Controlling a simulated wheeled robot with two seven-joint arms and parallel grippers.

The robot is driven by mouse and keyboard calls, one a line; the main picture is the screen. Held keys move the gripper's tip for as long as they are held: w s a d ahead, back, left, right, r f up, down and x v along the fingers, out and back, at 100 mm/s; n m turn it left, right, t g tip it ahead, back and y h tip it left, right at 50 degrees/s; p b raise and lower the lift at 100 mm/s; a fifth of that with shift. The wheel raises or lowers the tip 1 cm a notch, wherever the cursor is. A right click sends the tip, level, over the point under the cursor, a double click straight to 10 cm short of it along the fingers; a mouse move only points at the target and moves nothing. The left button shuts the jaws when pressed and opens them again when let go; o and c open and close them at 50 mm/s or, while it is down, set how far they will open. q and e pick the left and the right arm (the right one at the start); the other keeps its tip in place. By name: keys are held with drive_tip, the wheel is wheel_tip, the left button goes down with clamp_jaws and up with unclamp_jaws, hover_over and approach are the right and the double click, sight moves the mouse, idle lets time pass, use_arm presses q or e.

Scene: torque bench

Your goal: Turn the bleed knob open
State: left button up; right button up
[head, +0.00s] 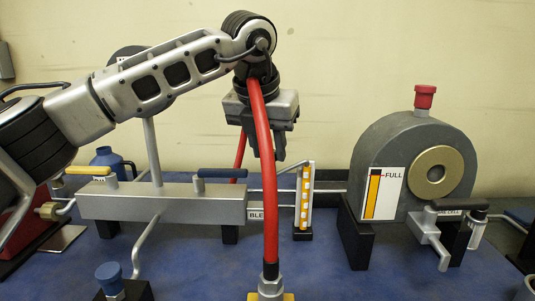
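A label reading "BLE" (256,216), partly covered by a red hose, sits at the right end of the grey manifold (150,206). I cannot make out a knob beside it; the hose may hide it. A blue knob (109,277) stands on a dark block at the bottom left, with no readable label. My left gripper (267,150) hangs pointing down above and behind the hose, well above the bench. The hose crosses in front of its fingers, so their opening is unclear. I see nothing held in it. My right gripper is not in view.
The red hose (268,190) rises from a fitting at the front centre. The manifold carries a yellow lever (91,170) and a dark blue lever (222,173). A sight gauge (305,200) and a grey drum (400,150) marked FULL stand right. Blue bench surface (330,275) is clear front right.

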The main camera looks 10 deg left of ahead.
use_arm(q)
drive_tip(key=shift+d+n+y+b, duration=0.1)
drive_tip(key=shift+n+y+b, duration=0.3)
drive_tip(key=shift+n, duration=0.8)
drive_tip(key=shift+r, duration=0.1)
drive_tip(key=o, duration=1)
drive_tip(key=shift+c, duration=0.2)
drive_tip(key=v, duration=1.6)
drive_tip(key=shift+p, duration=0.4)
drive_tip(key=shift+s+d, duration=0.1)
